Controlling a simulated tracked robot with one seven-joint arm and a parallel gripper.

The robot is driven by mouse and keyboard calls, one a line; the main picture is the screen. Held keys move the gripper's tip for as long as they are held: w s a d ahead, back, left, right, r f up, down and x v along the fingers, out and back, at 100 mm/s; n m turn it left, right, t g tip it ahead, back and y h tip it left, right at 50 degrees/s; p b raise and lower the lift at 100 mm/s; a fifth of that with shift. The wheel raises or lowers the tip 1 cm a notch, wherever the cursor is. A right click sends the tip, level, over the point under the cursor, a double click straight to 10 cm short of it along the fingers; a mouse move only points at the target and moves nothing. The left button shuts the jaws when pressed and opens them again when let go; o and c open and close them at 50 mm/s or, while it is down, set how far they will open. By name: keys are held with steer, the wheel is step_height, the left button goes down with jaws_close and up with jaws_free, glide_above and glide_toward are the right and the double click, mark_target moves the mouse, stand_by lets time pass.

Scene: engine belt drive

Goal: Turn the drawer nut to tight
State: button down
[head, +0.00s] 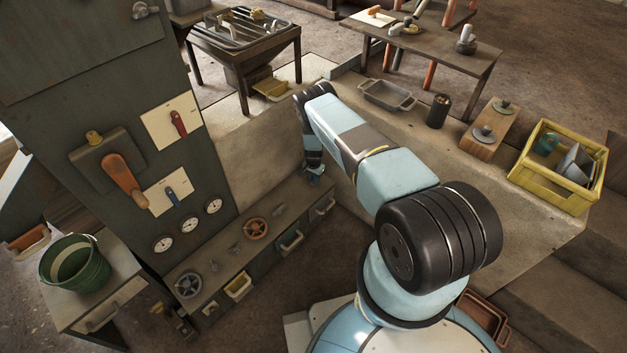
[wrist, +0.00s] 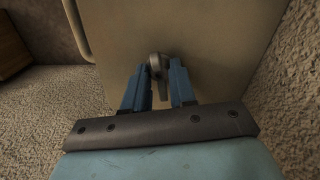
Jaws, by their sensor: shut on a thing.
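My gripper (wrist: 160,72) has its two blue fingers closed around the grey metal drawer nut (wrist: 156,62) on a flat beige panel in the wrist view. The nut has a rounded head, and part of it shows between the fingers. In the head view my gripper (head: 314,174) is at the far right end of the low bench and hides the nut. I cannot tell from the picture how tight the nut is. A bar handle (wrist: 77,30) shows on the same panel at the left in the wrist view.
The low bench (head: 262,216) carries an orange valve wheel (head: 256,229) and a grey handwheel (head: 188,285). A dark panel (head: 120,120) with levers and gauges rises at the left. A rough wall-like surface (wrist: 295,90) lies close at the right in the wrist view.

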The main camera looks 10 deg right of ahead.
mark_target(313, 181)
steer(key=shift+a+m, duration=0.1)
steer(key=shift+m, duration=1)
steer(key=c, duration=0.9)
jaws_free()
steer(key=shift+c, duration=0.2)
steer(key=shift+r, duration=0.1)
step_height(313, 181, up, 14)
steer(key=shift+f, duration=0.25)
